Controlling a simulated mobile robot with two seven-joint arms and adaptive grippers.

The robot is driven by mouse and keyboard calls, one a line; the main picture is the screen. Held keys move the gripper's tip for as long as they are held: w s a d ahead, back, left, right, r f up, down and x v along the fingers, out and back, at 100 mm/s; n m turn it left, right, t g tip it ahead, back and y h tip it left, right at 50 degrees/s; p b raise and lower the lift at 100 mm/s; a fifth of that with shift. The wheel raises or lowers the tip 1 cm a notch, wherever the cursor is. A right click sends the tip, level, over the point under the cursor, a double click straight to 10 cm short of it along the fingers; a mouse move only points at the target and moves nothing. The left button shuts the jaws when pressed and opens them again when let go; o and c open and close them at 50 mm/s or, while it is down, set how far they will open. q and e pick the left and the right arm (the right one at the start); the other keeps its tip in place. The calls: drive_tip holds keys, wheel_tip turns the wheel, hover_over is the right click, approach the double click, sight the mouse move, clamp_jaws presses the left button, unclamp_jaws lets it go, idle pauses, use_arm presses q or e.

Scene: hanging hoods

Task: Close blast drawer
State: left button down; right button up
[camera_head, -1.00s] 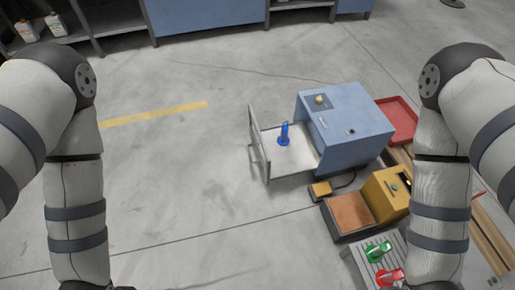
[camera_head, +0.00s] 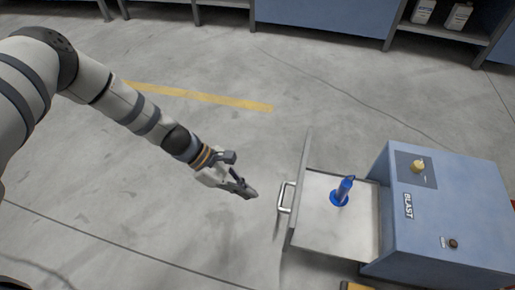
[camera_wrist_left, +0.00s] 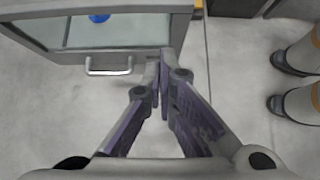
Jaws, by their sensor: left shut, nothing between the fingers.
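The blast drawer (camera_head: 320,234) is pulled out to the left of the blue blast box (camera_head: 450,215). Its front panel carries a metal bar handle (camera_head: 284,197). A blue part with a round base (camera_head: 342,193) stands on the drawer's tray. My left gripper (camera_head: 252,194) is shut and empty, a short way left of the handle and apart from it. In the left wrist view the gripper's fingers (camera_wrist_left: 163,65) meet to the right of the handle (camera_wrist_left: 109,66). The drawer's edge and the bottom of the blue part (camera_wrist_left: 98,17) show above them. My right gripper is out of view.
A yellow knob (camera_head: 418,166) sits on the box top. Blue cabinets and a shelf with white bottles (camera_head: 424,11) stand along the back. The concrete floor left of the drawer is clear, with a yellow line (camera_head: 200,97) painted on it.

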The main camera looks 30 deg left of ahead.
use_arm(q)
drive_tip(key=w+d+f+b, duration=0.2)
drive_tip(key=d+f, duration=0.2)
drive_tip(key=d, duration=0.4)
drive_tip(key=shift+w+d+f, duration=0.15)
drive_tip(key=shift+f, duration=0.15)
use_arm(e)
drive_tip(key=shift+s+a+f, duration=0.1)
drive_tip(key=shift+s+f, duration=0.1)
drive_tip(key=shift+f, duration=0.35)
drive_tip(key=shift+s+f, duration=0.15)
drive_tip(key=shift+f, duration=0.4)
